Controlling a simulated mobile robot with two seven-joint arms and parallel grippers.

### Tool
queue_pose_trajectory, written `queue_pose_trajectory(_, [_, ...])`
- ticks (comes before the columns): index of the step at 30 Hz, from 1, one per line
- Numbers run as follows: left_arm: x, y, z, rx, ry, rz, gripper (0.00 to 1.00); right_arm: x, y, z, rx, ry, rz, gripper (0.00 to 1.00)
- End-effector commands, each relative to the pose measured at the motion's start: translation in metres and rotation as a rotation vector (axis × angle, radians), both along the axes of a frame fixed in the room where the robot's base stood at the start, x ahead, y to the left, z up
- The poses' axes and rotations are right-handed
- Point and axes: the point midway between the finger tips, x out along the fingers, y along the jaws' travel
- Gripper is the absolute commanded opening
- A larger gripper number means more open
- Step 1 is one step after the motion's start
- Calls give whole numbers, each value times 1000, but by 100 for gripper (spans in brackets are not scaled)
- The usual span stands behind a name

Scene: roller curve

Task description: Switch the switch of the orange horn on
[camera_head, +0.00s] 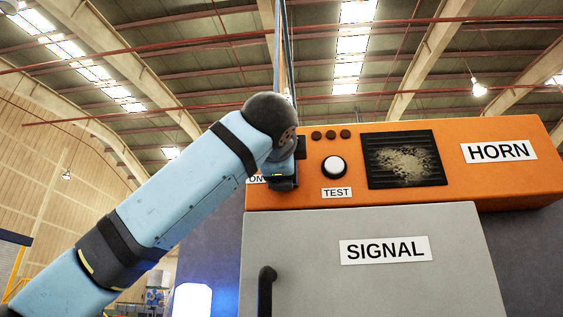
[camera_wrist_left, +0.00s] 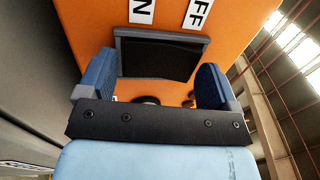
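The orange horn (camera_head: 459,184) is a box with a HORN label, on top of a grey SIGNAL cabinet. Its black switch (camera_wrist_left: 160,58) shows in the left wrist view on the orange face, with partly cut-off ON and OFF labels beside it. My left gripper (camera_wrist_left: 153,84) is open, its two blue fingers apart on either side of the switch; I cannot tell whether they touch it. In the head view my left wrist covers most of the switch area. Which way the switch is set cannot be told. My right gripper is not in view.
A white TEST button (camera_head: 334,167) and a dark grille (camera_head: 403,159) sit right of the switch area. The grey SIGNAL cabinet (camera_head: 400,285) below has a black handle (camera_head: 266,292). Open hall space lies to the left.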

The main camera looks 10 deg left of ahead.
Motion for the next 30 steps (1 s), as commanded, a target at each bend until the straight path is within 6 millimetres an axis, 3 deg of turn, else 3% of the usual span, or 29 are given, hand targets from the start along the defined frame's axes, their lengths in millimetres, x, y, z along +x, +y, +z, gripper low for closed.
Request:
queue_pose_trajectory(7, [-14, 0, -4, 1, -2, -1, 85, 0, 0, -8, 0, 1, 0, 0])
queue_pose_trajectory(21, [-113, -1, -18, 0, -3, -2, 85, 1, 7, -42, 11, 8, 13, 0])
queue_pose_trajectory(30, [-137, 0, -19, 0, 0, 0, 85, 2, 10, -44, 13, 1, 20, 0])
